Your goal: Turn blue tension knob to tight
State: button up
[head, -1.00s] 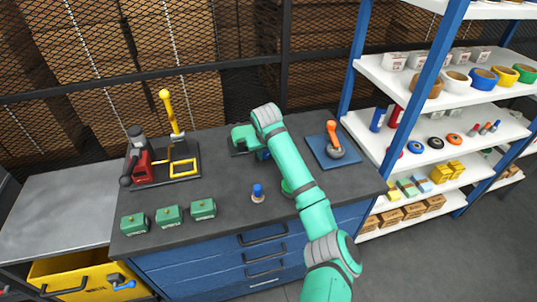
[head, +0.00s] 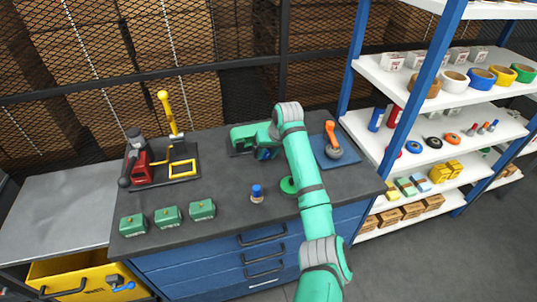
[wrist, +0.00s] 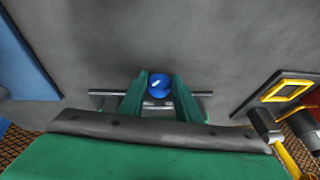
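The blue knob shows in the wrist view (wrist: 159,86) as a round blue top with a white mark, between the two green fingers of my gripper (wrist: 160,92). The fingers stand apart, one on each side of it. Whether they press on it cannot be made out. In the head view, my gripper (head: 264,150) is at the back middle of the bench, left of the blue mat, where a little blue shows low beside green parts. The arm hides most of the knob there.
On the dark bench (head: 225,235) stand a blue-topped peg (head: 257,193), a green disc (head: 289,186) and green boxes (head: 168,216) in front. A yellow-handled press (head: 171,120) is at left. An orange-handled tool (head: 332,136) stands on the blue mat (head: 322,158). Shelves (head: 450,135) rise at right.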

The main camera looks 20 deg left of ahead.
jog(key=o, duration=0.3)
jog(key=shift+w+d, duration=0.1)
jog(key=shift+o, duration=0.2)
jog(key=shift+r, duration=0.15)
jog(key=v, duration=1)
jog(key=shift+s+r, duration=0.25)
jog(key=shift+d, duration=0.15)
